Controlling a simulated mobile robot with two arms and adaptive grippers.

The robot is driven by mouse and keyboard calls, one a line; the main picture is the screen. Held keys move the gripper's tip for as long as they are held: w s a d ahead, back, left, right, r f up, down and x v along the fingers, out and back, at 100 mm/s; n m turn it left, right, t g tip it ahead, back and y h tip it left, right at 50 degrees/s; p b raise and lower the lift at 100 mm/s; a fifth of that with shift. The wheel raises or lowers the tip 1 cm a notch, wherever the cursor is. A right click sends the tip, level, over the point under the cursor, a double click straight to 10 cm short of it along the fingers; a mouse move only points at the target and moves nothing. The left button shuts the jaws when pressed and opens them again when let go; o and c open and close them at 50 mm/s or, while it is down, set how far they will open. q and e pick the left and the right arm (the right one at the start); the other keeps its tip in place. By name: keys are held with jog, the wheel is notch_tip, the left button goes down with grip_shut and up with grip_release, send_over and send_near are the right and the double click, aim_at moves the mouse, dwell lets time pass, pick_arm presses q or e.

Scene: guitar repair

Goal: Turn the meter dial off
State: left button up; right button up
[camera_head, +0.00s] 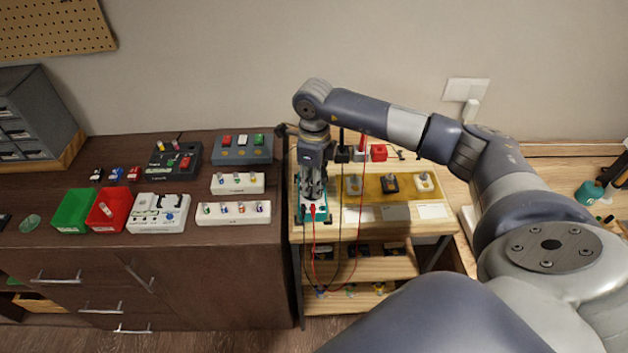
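The meter (316,213) is a teal-edged box lying at the left end of the light wooden table. Red and black leads run from it and hang over the table's front. My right gripper (313,196) points down directly over the meter, and its fingers cover most of the meter's face. The dial is hidden behind the gripper. I cannot tell whether the fingers touch the dial or how far apart they are. My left gripper is not in view.
The light wooden table (385,231) also bears a yellow mat (370,185) with several small parts, and a red block (379,152) behind it. A dark cabinet (230,235) at left carries a green bin (73,211), a red bin (107,210) and several boxes.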

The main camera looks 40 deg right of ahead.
jog(key=shift+f, duration=0.7)
grip_shut()
